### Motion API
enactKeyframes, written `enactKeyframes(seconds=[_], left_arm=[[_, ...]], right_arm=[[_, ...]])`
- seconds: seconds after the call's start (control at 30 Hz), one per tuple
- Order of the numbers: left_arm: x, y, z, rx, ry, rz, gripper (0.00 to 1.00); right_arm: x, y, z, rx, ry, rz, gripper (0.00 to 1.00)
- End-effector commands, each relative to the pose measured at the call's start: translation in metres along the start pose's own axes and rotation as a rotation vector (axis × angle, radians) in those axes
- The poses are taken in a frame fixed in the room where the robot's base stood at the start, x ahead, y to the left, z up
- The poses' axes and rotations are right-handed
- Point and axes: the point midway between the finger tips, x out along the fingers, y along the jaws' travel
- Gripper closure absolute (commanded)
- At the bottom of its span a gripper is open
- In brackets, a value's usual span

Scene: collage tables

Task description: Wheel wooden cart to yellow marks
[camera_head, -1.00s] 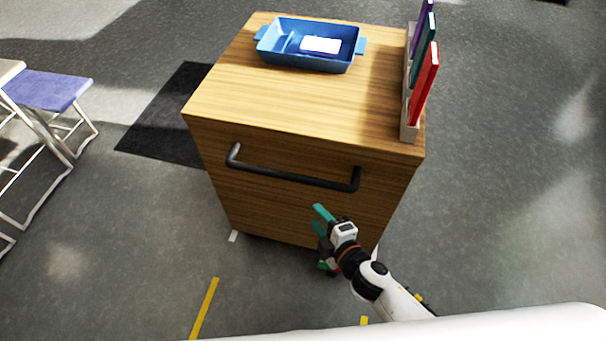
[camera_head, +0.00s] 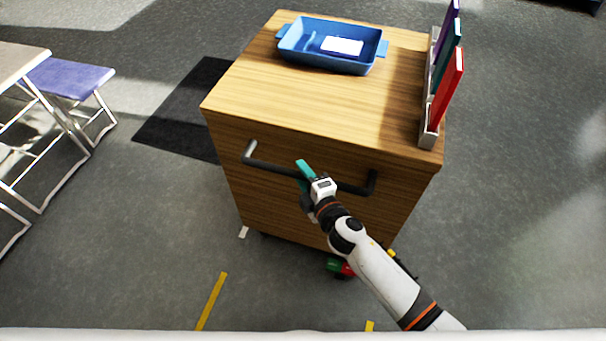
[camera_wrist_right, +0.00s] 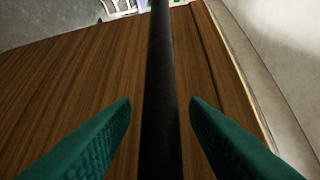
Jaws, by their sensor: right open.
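The wooden cart (camera_head: 300,110) stands ahead of me, with a dark bar handle (camera_head: 268,167) across its front face. My right gripper (camera_head: 303,174) is at the middle of the handle. In the right wrist view the open teal fingers (camera_wrist_right: 160,115) lie one on each side of the handle bar (camera_wrist_right: 160,80), with a gap to it on both sides. Yellow floor marks show at the lower left (camera_head: 212,300) and at the bottom (camera_head: 369,326). My left gripper is not in view.
On the cart top are a blue tray (camera_head: 300,52) with a white item and a rack (camera_head: 427,133) of several coloured books. A small red and green object (camera_head: 340,268) lies on the floor by the cart's base. A purple-topped stool (camera_head: 72,78) stands at left. Floor to the right is clear.

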Motion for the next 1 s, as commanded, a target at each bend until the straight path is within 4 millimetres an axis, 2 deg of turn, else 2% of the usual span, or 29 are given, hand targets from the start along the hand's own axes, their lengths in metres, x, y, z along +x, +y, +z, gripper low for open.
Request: enactKeyframes(seconds=[0.33,0.6,1.0], left_arm=[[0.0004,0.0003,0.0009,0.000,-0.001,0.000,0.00],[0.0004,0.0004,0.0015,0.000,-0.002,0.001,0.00],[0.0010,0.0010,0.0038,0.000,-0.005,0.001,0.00]], right_arm=[[0.0042,0.0000,0.0004,0.000,-0.001,0.000,0.59],[0.0039,0.0001,0.0001,0.001,0.000,0.000,1.00],[0.0050,0.0008,0.0012,0.002,0.000,0.002,1.00]])
